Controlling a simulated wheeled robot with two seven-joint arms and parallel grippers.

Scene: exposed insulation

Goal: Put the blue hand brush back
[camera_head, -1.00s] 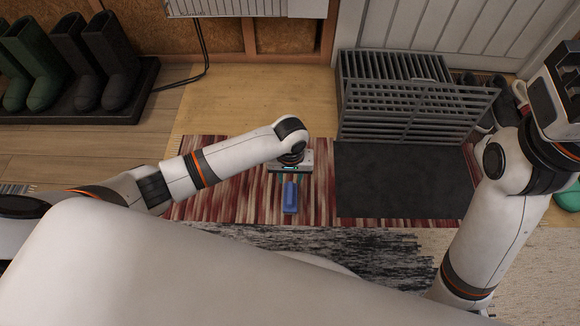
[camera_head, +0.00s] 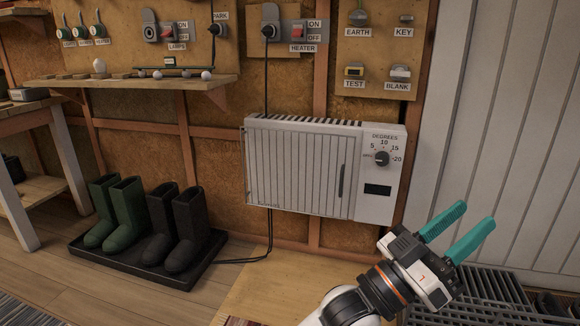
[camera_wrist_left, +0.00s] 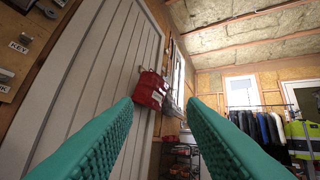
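The blue hand brush is not visible in either current view. My left gripper (camera_head: 474,215) is raised at the lower right of the head view, in front of the white panelled door and above the grey slatted rack. Its two teal fingers are spread apart and point up and to the right. The left wrist view shows the same gripper (camera_wrist_left: 159,100) open, with nothing between its fingers. My right gripper is out of view.
A white heater (camera_head: 300,165) hangs on the wall left of my gripper. The grey slatted rack (camera_head: 480,300) stands below. Boots sit on a black tray (camera_head: 150,270). A narrow shelf (camera_head: 130,85) is at upper left. A red bag (camera_wrist_left: 150,90) hangs beyond my fingers.

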